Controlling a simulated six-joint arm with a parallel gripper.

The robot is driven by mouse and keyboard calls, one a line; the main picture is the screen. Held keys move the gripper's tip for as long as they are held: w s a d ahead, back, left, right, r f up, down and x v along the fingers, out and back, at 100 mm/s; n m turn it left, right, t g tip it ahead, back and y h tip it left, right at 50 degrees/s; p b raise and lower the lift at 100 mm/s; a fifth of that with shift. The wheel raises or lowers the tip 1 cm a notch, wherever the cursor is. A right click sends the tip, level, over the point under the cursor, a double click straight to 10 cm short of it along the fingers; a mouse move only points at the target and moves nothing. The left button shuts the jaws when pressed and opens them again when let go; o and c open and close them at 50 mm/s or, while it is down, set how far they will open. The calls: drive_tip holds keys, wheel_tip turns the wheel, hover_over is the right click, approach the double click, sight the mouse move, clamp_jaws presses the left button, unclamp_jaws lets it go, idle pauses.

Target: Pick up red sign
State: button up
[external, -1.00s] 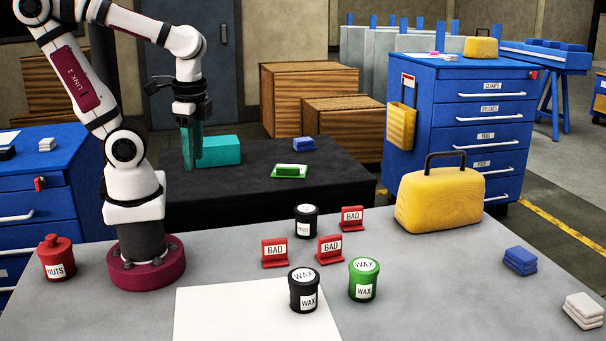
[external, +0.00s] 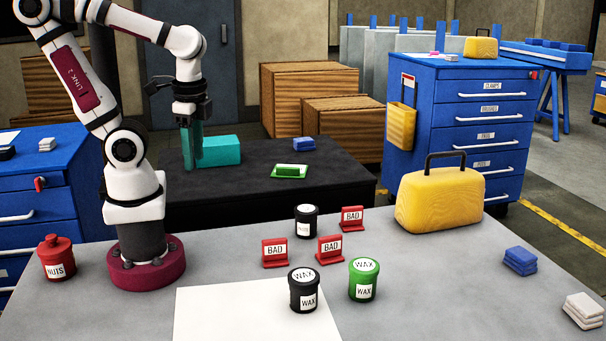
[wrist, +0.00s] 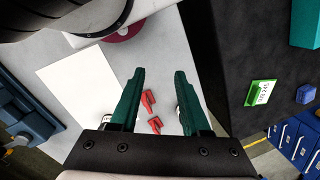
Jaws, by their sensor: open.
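Several small red signs marked BAD stand upright on the grey table (external: 110,315): a left one (external: 275,253), a middle one (external: 329,249) and a far right one (external: 352,218). Two red signs show in the wrist view, one (wrist: 148,101) above the other (wrist: 155,125), in the gap between the fingers but well below them. My gripper (external: 192,165) has teal fingers pointing down, high up and left of the signs in the external view. It is open and empty, with the fingers apart in the wrist view (wrist: 159,74).
Black jars (external: 303,291) (external: 306,221) and a green WAX jar (external: 364,279) stand close to the signs. A yellow case (external: 440,199) is to their right, a red NUTS jar (external: 57,258) far left. A white sheet (external: 250,315) lies in front. Behind is a black surface (external: 240,185).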

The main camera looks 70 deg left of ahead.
idle(0.4)
drive_tip(key=o, duration=0.8)
drive_tip(key=shift+o, duration=0.2)
drive_tip(key=n+h, duration=0.2)
drive_tip(key=n, duration=2)
hover_over(274, 239)
drive_tip(key=f, duration=0.5)
drive_tip(key=shift+s+a+f, duration=0.1)
drive_tip(key=shift+s, duration=0.1)
drive_tip(key=shift+n, duration=0.5)
drive_tip(key=f, duration=1.6)
drive_tip(key=shift+w, duration=0.25)
drive_tip(key=shift+c, duration=0.3)
